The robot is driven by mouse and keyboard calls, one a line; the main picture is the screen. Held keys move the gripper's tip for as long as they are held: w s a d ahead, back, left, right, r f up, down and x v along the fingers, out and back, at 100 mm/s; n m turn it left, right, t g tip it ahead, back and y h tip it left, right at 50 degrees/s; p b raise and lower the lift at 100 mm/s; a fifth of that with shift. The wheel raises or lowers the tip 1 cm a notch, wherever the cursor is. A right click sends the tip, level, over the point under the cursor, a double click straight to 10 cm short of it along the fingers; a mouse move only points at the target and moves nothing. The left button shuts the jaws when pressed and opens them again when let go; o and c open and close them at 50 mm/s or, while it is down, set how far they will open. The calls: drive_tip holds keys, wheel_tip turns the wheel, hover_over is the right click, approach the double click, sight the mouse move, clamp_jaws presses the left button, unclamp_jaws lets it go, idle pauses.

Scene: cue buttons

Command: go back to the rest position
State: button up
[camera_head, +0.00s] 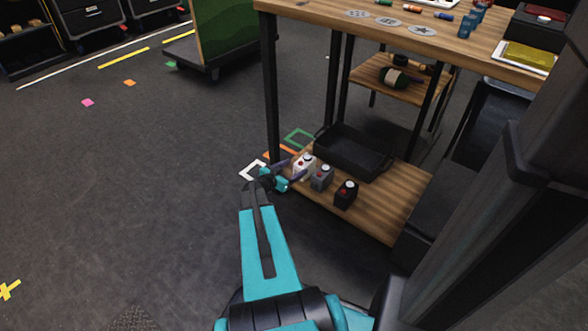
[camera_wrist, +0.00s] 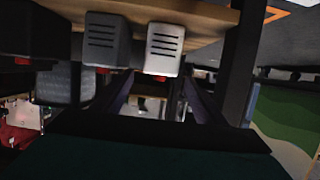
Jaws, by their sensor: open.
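My gripper (camera_head: 287,174) is at the left edge of the low wooden shelf in the head view, close beside the white button box. Its two dark purple fingers stand apart in the wrist view (camera_wrist: 160,88). It looks open and empty. The white box (camera_head: 304,165) has a red button and shows upside down between the fingers in the wrist view (camera_wrist: 165,45). A grey box (camera_head: 322,177) stands to its right and also shows in the wrist view (camera_wrist: 106,40). A black box (camera_head: 345,194) with a red button stands further right. I cannot tell whether a finger touches the white box.
A black tray (camera_head: 354,152) sits on the low shelf (camera_head: 390,210) behind the boxes. Black table legs (camera_head: 271,90) rise close to my gripper. The wooden tabletop (camera_head: 340,22) is above. The grey floor (camera_head: 150,190) to the left is mostly clear.

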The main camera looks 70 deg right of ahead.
drive_tip(key=shift+a, duration=0.1)
idle(0.4)
drive_tip(key=shift+w+a+r+p, duration=0.1)
drive_tip(key=shift+w+a+p, duration=0.1)
drive_tip(key=shift+a+p, duration=0.1)
drive_tip(key=w+a+r+n+y+p, duration=0.1)
drive_tip(key=w+a+n+y+p, duration=0.15)
drive_tip(key=a+p, duration=0.65)
drive_tip(key=w+a+r+n+y+p, duration=0.1)
drive_tip(key=w+a+n+y+p, duration=0.2)
drive_tip(key=a, duration=1.2)
drive_tip(key=w+a+r+n+y+p, duration=0.15)
drive_tip(key=a+n+p, duration=0.4)
drive_tip(key=a, duration=0.65)
drive_tip(key=s+a+r+n+y+p, duration=0.2)
drive_tip(key=a+p, duration=0.3)
drive_tip(key=a, duration=0.5)
drive_tip(key=s+a+r+n+g+y+p, duration=0.1)
drive_tip(key=s+a+r+n+p, duration=0.3)
drive_tip(key=a, duration=0.7)
drive_tip(key=s+a+r+n+y+p, duration=0.4)
drive_tip(key=s+a+r+p, duration=0.1)
drive_tip(key=a, duration=0.5)
drive_tip(key=shift+a+g+p, duration=0.3)
drive_tip(key=shift+a+p, duration=0.1)
drive_tip(key=shift+p, duration=0.05)
